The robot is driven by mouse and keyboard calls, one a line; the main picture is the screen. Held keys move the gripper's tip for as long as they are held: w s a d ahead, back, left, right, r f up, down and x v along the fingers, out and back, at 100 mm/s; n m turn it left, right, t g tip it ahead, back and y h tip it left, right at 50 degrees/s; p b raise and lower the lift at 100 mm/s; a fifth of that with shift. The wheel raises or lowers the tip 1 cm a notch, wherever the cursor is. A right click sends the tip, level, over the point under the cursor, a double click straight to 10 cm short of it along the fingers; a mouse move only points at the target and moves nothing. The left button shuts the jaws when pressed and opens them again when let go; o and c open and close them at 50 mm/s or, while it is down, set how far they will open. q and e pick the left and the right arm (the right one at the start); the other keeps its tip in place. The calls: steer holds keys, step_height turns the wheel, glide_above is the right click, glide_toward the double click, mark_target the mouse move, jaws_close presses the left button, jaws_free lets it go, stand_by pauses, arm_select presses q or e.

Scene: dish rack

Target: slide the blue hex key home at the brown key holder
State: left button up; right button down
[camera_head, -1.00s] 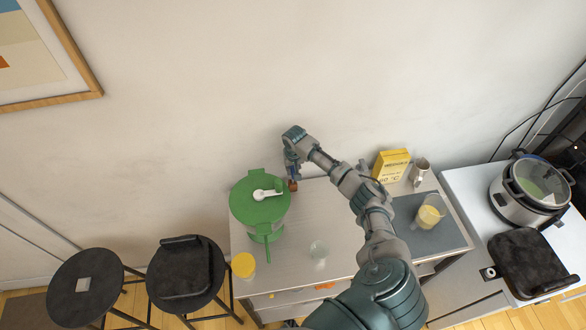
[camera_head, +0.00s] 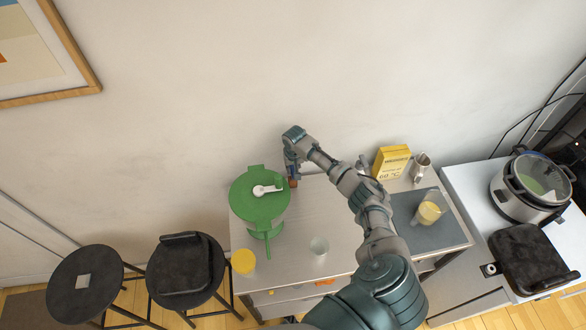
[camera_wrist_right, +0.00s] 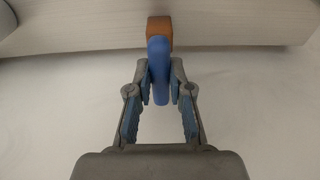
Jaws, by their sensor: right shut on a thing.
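The blue hex key (camera_wrist_right: 158,70) is held between the two fingertips of my right gripper (camera_wrist_right: 160,84) in the right wrist view. Its far end meets or overlaps the brown key holder (camera_wrist_right: 159,31); I cannot tell how deep it sits. In the head view my right gripper (camera_head: 291,170) points down at the table's back edge by the wall. The small brown key holder (camera_head: 293,183) shows just below it. The key is mostly hidden there by the gripper. My left gripper is not in view.
A green round container (camera_head: 258,205) with a white scoop stands just left of the holder. A yellow box (camera_head: 391,162) and metal jug (camera_head: 421,166) stand at the back right.

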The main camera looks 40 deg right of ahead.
steer(key=shift+f, duration=0.25)
stand_by(0.3)
steer(key=c, duration=1)
jaws_free()
steer(key=r, duration=0.4)
steer(key=s+r, duration=0.1)
steer(key=r, duration=0.6)
steer(key=shift+s+a+r, duration=0.15)
steer(key=shift+a+r, duration=0.15)
steer(key=shift+a, duration=0.05)
steer(key=shift+f, duration=0.1)
